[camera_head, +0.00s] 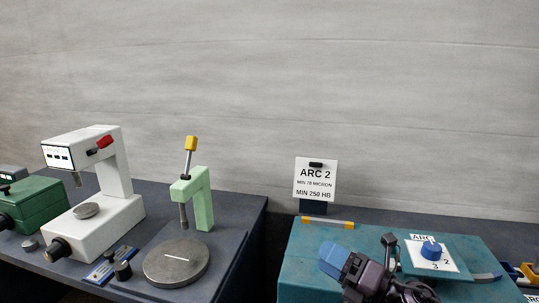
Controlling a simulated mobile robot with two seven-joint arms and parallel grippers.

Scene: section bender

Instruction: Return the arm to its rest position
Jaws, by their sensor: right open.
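My right gripper (366,268) is at the bottom right, dark with a blue part at its left. It is open, and no object shows in it. It is in front of the teal machine (310,262) and left of its dial panel, hiding part of the machine top. Whether it touches the machine cannot be told. The rest of my right arm is mostly cut off by the lower edge. My left gripper is not in view.
A blue knob (431,250) sits on the dial panel. An "ARC 2" sign (315,180) stands behind. On the left bench are a white tester (118,205), a green press (201,196) and a round plate (176,262). A dark gap separates the benches.

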